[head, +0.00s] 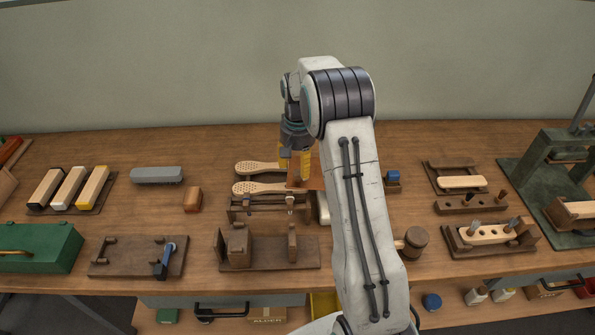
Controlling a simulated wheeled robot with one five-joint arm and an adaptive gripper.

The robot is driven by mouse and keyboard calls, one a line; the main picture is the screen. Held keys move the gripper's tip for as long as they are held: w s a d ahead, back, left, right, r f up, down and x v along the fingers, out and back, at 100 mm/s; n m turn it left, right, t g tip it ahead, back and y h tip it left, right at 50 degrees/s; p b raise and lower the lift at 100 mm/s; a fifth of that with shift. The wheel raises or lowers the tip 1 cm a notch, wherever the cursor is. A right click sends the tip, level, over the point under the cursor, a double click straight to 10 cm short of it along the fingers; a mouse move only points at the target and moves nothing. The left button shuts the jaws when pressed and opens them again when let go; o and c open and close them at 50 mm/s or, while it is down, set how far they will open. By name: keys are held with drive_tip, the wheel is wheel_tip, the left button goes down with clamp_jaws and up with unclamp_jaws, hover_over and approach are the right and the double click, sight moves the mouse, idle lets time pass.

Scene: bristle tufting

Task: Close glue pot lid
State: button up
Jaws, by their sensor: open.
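My gripper (295,165) points down over the middle of the bench, with yellow parts at its fingers. It is open. An orange-brown piece (314,184) shows just below and right of it, partly behind my arm; I cannot tell whether it belongs to the glue pot or its lid. A pale rounded edge (323,208) shows just in front of that piece, mostly covered by my arm. No glue pot or lid can be made out clearly, and I cannot tell whether my gripper touches anything.
Two drilled brush bodies (258,188) lie left of my gripper, behind a wooden rack (268,208). A wooden fixture (268,255) stands in front. A mallet (413,241) lies right of my arm. A green press (555,165) stands far right. Bare bench lies at the back right.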

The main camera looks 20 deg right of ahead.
sight(298, 172)
drive_tip(key=shift+f, duration=1.5)
drive_tip(key=shift+c, duration=0.3)
clamp_jaws()
